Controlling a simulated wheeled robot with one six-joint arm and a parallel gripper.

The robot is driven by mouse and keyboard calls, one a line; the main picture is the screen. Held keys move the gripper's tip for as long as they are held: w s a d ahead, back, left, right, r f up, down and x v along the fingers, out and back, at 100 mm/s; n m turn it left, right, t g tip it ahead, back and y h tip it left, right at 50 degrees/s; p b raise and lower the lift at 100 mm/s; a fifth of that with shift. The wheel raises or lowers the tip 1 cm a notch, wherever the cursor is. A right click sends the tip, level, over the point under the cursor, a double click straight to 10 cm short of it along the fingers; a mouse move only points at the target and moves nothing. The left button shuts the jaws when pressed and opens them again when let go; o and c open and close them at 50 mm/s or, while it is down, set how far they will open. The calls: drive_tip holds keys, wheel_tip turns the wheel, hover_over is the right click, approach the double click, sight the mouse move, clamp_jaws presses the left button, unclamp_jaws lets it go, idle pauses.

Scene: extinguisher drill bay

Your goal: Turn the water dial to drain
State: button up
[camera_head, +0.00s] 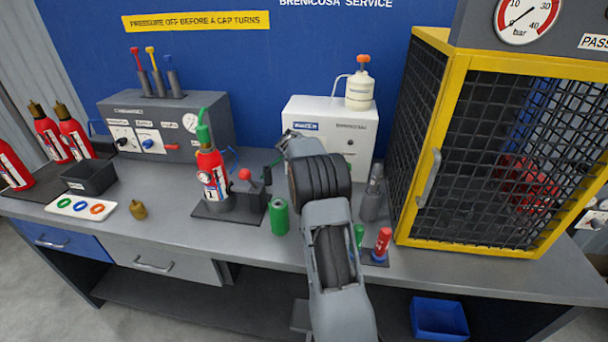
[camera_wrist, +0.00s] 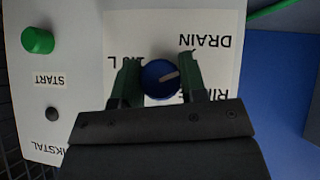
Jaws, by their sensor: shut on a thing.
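The blue water dial (camera_wrist: 158,84) is on the white machine's front panel (camera_wrist: 80,105) in the wrist view. My gripper (camera_wrist: 159,72) has its dark green fingers on either side of the dial, shut on it. The dial's pale pointer line points right and slightly up in that view. The upside-down DRAIN label (camera_wrist: 205,41) is above and right of the dial. Another label, partly covered by a finger, is at lower right, and a third at left is also partly covered. In the head view, my arm hides the dial on the white machine (camera_head: 362,117).
A green START knob (camera_wrist: 38,41) and a dark button (camera_wrist: 53,113) are beside the dial. On the bench, a green can (camera_head: 278,217) and a red extinguisher (camera_head: 212,175) stand left of my arm. A yellow-framed mesh cage (camera_head: 430,150) stands close on the right.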

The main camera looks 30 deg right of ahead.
drive_tip(key=shift+n+g+h+b, duration=0.9)
drive_tip(key=shift+h+b, duration=0.3)
drive_tip(key=shift+b, duration=0.85)
drive_tip(key=o, duration=0.9)
drive_tip(key=shift+o, duration=0.2)
drive_tip(key=b+v, duration=0.1)
drive_tip(key=v, duration=1.2)
drive_tip(key=shift+a+r, duration=0.2)
drive_tip(key=shift+a, duration=0.2)
